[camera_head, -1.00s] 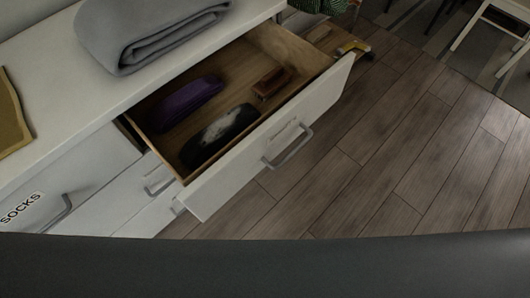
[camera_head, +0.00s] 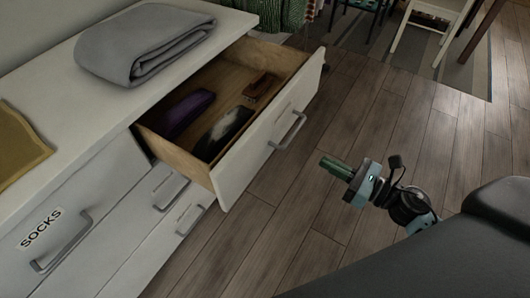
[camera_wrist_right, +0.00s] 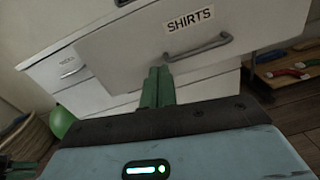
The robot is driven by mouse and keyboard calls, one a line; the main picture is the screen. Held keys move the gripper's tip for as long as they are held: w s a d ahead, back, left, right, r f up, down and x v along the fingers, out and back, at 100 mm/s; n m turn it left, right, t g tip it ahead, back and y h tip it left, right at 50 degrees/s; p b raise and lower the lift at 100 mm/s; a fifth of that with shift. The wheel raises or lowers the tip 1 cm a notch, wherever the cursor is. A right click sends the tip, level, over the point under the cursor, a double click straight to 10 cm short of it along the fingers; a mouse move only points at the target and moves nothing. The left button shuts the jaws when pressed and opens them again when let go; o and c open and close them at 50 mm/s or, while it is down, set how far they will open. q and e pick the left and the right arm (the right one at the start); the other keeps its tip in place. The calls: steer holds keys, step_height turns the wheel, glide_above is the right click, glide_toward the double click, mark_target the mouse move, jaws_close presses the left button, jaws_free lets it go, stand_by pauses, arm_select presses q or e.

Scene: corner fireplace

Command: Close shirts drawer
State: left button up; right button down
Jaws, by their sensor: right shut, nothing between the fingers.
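The shirts drawer, with its white front (camera_head: 262,148) and wooden inside, stands pulled out of the white dresser in the head view. A purple item, a black-and-white item and a brown brush-like item lie in it. In the right wrist view, the drawer front (camera_wrist_right: 125,45) bears the SHIRTS label and a grey bar handle (camera_wrist_right: 200,47). The handle also shows in the head view (camera_head: 289,130). My right gripper (camera_head: 328,163) is in front of the drawer, apart from it, its green fingers shut and empty. In the wrist view its fingers (camera_wrist_right: 157,80) point toward the drawer front.
A folded grey cloth (camera_head: 145,42) lies on the dresser top (camera_head: 75,110). The SOCKS drawer (camera_head: 60,230) is at the lower left. Bare wooden floor (camera_head: 360,110) lies right of the open drawer. A white chair (camera_head: 425,40) stands at the back. A green round object (camera_wrist_right: 62,120) shows in the wrist view.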

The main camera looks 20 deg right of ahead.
steer(key=n, duration=0.2)
steer(key=p, duration=0.2)
glide_toward(267, 135)
steer(key=x, duration=0.6)
steer(key=shift+w+a, duration=0.15)
steer(key=shift+w, duration=0.25)
